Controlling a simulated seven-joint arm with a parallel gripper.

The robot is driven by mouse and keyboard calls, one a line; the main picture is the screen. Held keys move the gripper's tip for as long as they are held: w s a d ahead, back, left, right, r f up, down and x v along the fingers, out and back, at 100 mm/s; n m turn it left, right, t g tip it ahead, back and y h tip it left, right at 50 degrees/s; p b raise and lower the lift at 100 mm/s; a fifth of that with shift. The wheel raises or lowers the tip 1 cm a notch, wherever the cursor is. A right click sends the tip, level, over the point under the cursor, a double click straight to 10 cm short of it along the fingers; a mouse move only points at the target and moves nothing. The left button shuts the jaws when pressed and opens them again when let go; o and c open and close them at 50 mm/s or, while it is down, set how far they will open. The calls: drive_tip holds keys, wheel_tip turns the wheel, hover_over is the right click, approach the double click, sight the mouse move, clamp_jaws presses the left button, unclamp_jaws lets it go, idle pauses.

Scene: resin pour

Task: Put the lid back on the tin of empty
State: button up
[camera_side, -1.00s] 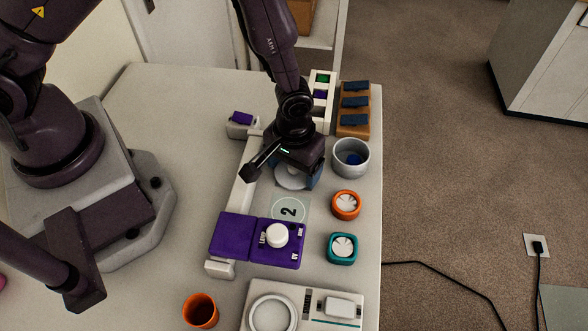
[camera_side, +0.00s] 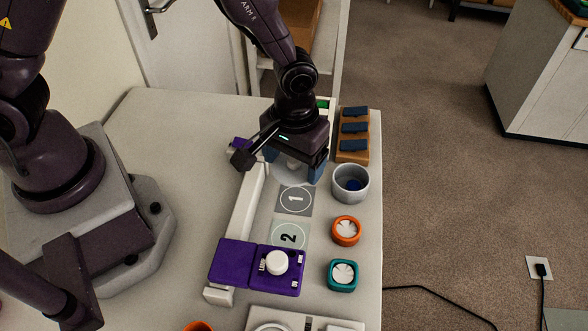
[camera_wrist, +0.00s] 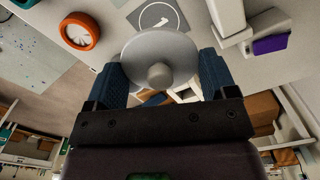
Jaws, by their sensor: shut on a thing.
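My gripper (camera_side: 295,167) is shut on a pale grey round lid (camera_side: 290,178), held above the table just beyond the pad marked 1 (camera_side: 295,199). In the wrist view the lid (camera_wrist: 181,48) is a wide disc with a central knob, between the two blue fingers of my gripper (camera_wrist: 161,80). A grey round pot (camera_side: 350,188) stands open to the right of my gripper, with something blue inside. I cannot read any label naming a tin as empty.
An orange ring-shaped holder (camera_side: 346,231) and a teal one (camera_side: 342,275) stand in front of the pot. A purple block with a white knob (camera_side: 230,263) lies nearer. A wooden rack (camera_side: 346,158) with blue pieces stands behind. A pad marked 2 (camera_side: 281,235) is bare.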

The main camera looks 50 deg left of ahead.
drive_tip(key=w+d, duration=0.1)
drive_tip(key=w, duration=0.2)
drive_tip(key=w+d, duration=0.2)
drive_tip(key=w, duration=0.1)
drive_tip(key=w+d, duration=0.1)
drive_tip(key=w, duration=0.3)
drive_tip(key=shift+w+d+r, duration=0.1)
drive_tip(key=shift+d+r, duration=0.05)
drive_tip(key=shift+r, duration=0.05)
drive_tip(key=shift+f, duration=2.4)
drive_tip(key=shift+f, duration=0.1)
drive_tip(key=o, duration=0.8)
